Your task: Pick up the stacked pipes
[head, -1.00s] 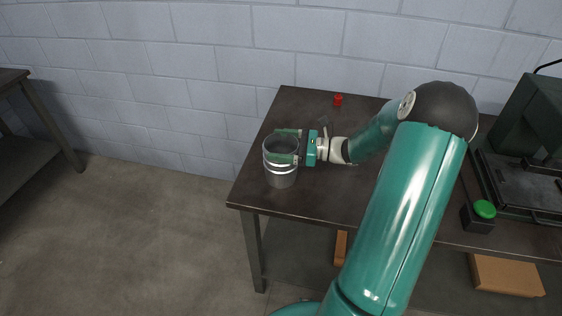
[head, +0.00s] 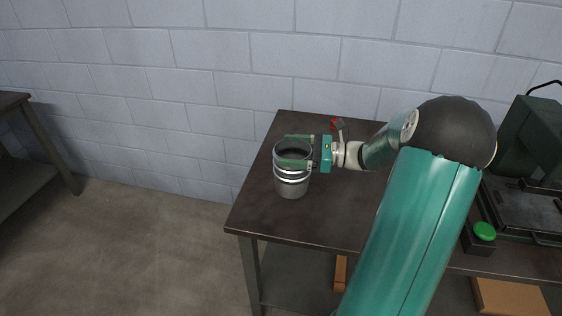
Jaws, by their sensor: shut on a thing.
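The stacked pipes (head: 292,186) are a grey metal cylinder with shiny bands, upright at the left end of the dark table. My gripper (head: 296,150) reaches in from the right, with one green finger on the near side and one on the far side of the upper pipe. It is shut on the stacked pipes near their top rim. The far finger is partly hidden by the rim. I cannot tell whether the bottom of the pipes touches the table.
The dark table (head: 260,205) has a free left front corner. A small red thing (head: 337,123) is behind my wrist. A machine (head: 535,150) and a box with a green button (head: 484,232) stand at the right. Another table (head: 35,135) is at the far left.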

